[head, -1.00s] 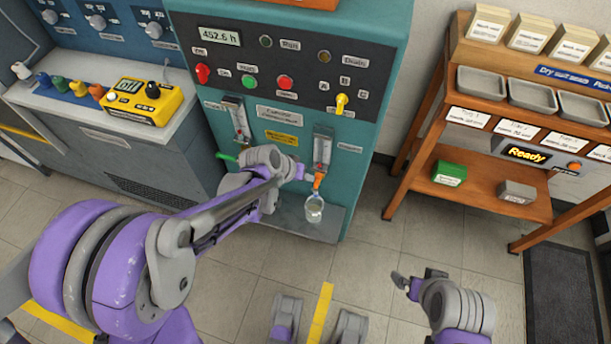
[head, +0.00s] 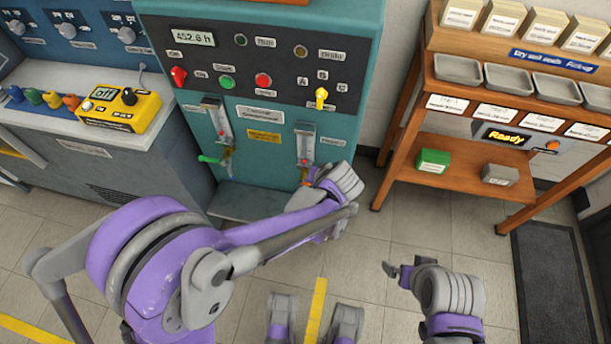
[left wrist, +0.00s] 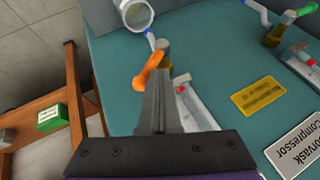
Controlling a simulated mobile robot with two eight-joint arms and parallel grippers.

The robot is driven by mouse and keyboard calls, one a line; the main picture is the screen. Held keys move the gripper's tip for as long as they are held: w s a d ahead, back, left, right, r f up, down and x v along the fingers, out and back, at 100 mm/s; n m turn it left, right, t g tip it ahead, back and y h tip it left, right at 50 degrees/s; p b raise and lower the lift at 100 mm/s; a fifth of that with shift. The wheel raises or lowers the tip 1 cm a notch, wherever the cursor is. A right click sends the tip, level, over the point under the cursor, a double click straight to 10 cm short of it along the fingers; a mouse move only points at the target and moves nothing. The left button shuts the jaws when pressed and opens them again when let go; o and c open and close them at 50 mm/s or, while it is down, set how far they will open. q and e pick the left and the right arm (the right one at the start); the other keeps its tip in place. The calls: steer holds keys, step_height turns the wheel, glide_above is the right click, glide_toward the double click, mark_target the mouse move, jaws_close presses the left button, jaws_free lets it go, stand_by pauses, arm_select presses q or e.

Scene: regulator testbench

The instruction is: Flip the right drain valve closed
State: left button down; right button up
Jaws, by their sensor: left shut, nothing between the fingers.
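The right drain valve has an orange handle (left wrist: 148,68) on a brass body (left wrist: 166,50), in the left wrist view. The handle sits at a slant to the pipe leading to a clear cup (left wrist: 134,12). My left gripper (left wrist: 158,76) is shut and empty, its tips right beside the handle; I cannot tell whether they touch. In the head view only a bit of the orange handle (head: 311,176) shows past my left wrist, which hides the cup and the left fingertips. My right gripper (head: 391,271) hangs over the floor, away from the bench; its jaw gap is unclear.
The left drain valve's green handle (head: 209,159) is on the same teal panel (head: 270,170). Flow gauges sit above both valves. A wooden rack (head: 470,180) stands to the right. The floor between is clear.

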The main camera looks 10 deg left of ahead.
arm_select(q)
steer(key=d+f+y+b, duration=0.1)
steer(key=y, duration=0.1)
steer(key=d+f+m+y+b, duration=0.1)
steer(key=y+b, duration=0.1)
steer(key=d+f+y+b, duration=0.1)
steer(key=f+y, duration=0.1)
steer(key=shift+d+m+t, duration=0.25)
steer(key=shift+m+t, duration=0.15)
arm_select(e)
steer(key=f, duration=0.5)
steer(key=shift+w+f, duration=0.3)
steer(key=shift+f, duration=0.1)
arm_select(q)
steer(key=shift+s+d+f+b, duration=0.1)
steer(key=shift+b, duration=0.2)
